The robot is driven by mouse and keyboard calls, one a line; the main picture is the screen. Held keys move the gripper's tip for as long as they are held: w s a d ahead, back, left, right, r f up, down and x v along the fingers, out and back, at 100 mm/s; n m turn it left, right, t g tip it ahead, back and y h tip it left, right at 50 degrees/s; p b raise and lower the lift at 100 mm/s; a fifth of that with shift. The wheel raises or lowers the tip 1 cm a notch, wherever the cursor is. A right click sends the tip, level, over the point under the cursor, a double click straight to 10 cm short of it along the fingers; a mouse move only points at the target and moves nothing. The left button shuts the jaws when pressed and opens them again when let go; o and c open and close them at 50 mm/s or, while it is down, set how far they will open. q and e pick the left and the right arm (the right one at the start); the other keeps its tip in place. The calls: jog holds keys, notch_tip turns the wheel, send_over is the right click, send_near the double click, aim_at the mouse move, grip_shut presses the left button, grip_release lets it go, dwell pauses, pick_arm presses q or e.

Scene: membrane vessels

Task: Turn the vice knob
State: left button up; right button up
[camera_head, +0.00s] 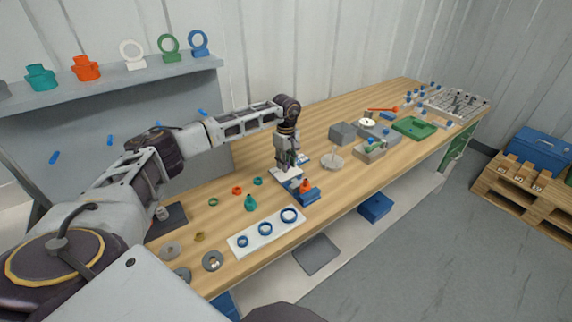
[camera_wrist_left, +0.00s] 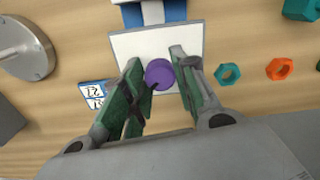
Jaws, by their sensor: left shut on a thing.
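The vice stands on the wooden bench, with a blue body (camera_head: 308,196) and a pale base plate (camera_head: 281,177). In the left wrist view its plate (camera_wrist_left: 127,46) lies below the fingers, with part of the blue body at the top edge. A round purple knob (camera_wrist_left: 159,74) sits over the plate. My left gripper (camera_head: 287,165) points down at the vice's far end. In the left wrist view its green-padded fingers (camera_wrist_left: 156,60) are on either side of the knob, shut on it. In the head view the knob is hidden by the gripper. My right gripper is not in view.
A numbered blue-and-white card (camera_wrist_left: 93,95) and a round metal stand (camera_head: 332,162) are beside the vice. A white board with blue rings (camera_head: 266,229) and several loose nuts lie nearer. A green tray (camera_head: 415,127) is farther along the bench.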

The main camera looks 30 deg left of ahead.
pick_arm(q)
jog(key=shift+m, duration=0.9)
jog(key=shift+m+b, duration=0.3)
jog(key=o, duration=1)
jog(key=shift+r, duration=0.65)
notch_tip(320, 180, up, 11)
jog(key=shift+f, duration=0.1)
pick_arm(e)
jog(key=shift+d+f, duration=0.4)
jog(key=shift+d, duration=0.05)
pick_arm(q)
jog(key=shift+f, duration=0.1)
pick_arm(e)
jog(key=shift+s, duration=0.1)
